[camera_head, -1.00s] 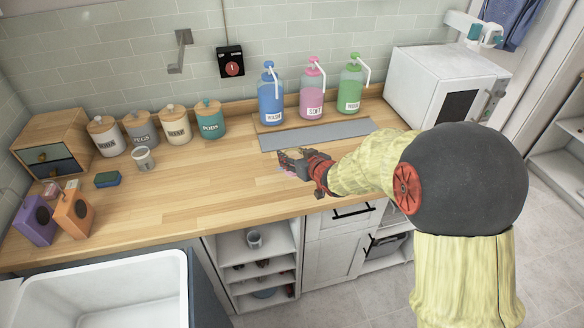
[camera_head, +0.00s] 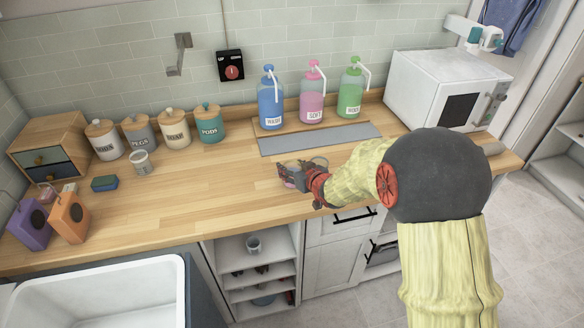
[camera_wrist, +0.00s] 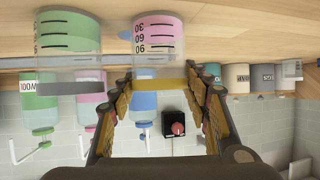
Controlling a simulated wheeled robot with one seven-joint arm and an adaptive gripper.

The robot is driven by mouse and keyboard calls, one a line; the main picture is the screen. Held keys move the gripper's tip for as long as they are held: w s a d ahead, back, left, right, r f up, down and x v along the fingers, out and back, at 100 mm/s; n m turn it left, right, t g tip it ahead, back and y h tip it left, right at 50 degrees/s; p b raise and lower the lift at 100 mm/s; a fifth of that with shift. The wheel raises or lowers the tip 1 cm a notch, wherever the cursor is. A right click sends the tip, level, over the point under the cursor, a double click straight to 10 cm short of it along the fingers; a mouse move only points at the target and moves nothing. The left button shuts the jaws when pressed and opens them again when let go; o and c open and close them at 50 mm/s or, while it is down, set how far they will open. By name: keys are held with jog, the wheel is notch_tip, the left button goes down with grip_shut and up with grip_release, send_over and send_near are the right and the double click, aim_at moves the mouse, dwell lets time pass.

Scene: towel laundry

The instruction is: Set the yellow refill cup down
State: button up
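The yellow refill cup (camera_wrist: 158,84) is a clear cylinder with a yellow band, a measuring scale and pink liquid. In the upside-down wrist view it stands between my fingertips, upright, with its base apparently at the counter. My gripper (camera_wrist: 160,80) has a finger against each side of it, with no clear gap. In the head view my gripper (camera_head: 287,174) is low over the front of the counter and mostly hides the cup. A similar cup with a grey band and green liquid (camera_wrist: 68,50) stands beside it; its rim (camera_head: 320,160) shows behind my gripper.
Blue (camera_head: 270,100), pink (camera_head: 312,97) and green (camera_head: 350,95) pump bottles stand at the back, behind a grey mat (camera_head: 318,138). A white microwave (camera_head: 440,88) is at the right. Canisters and a small grey-white cup (camera_head: 140,163) are at the left. The middle-left counter is clear.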

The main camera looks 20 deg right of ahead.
jog(key=o, duration=0.4)
jog(key=shift+r, duration=0.1)
jog(key=shift+r, duration=0.2)
jog(key=s+d+r+m+g+h+p, duration=0.1)
jog(key=s+d+r+h+p, duration=0.15)
jog(key=s+r, duration=0.55)
jog(key=s+d+r+m+g+h+p, duration=0.15)
jog(key=s+d+r, duration=0.25)
jog(key=s+r, duration=0.5)
jog(key=s+a+g, duration=0.1)
jog(key=s+a, duration=0.1)
jog(key=s, duration=0.6)
jog(key=s+a+r+g+y, duration=0.1)
jog(key=s+a+g, duration=0.1)
jog(key=s, duration=0.6)
jog(key=s+a+g, duration=0.1)
jog(key=s+a, duration=0.1)
jog(key=s, duration=0.6)
jog(key=shift+a+r+g+b, duration=0.2)
jog(key=shift+a+g+b, duration=0.05)
jog(key=shift+b, duration=0.05)
